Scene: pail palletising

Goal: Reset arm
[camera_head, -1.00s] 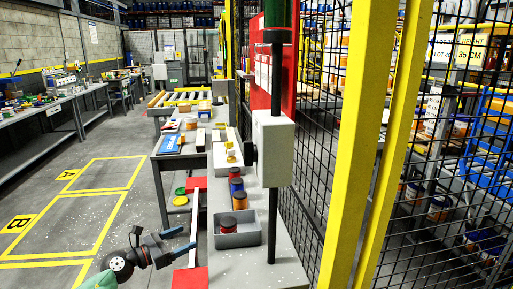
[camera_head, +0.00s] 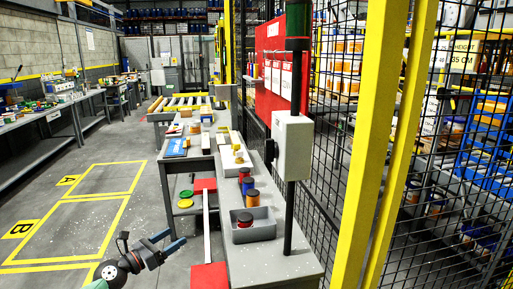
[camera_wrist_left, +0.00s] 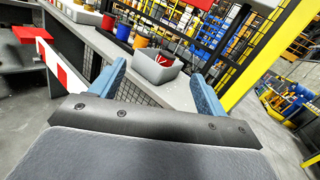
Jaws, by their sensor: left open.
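My left gripper (camera_head: 168,242) is at the bottom of the head view, over the floor left of the bench. Its blue fingers are apart with nothing between them. The wrist view also shows my left gripper (camera_wrist_left: 158,88) open, with the bench beyond it. A grey bin (camera_head: 262,232) on the bench holds a small red pail (camera_head: 245,219). Behind it stand an orange pail (camera_head: 252,198) and a blue pail (camera_head: 247,185). The wrist view shows the grey bin (camera_wrist_left: 152,73), orange pail (camera_wrist_left: 141,42) and blue pail (camera_wrist_left: 123,33). My right gripper is out of view.
A grey box (camera_head: 292,147) on a post and a yellow frame (camera_head: 373,140) with mesh stand right. Floor around the yellow-marked bays (camera_head: 75,225) is clear.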

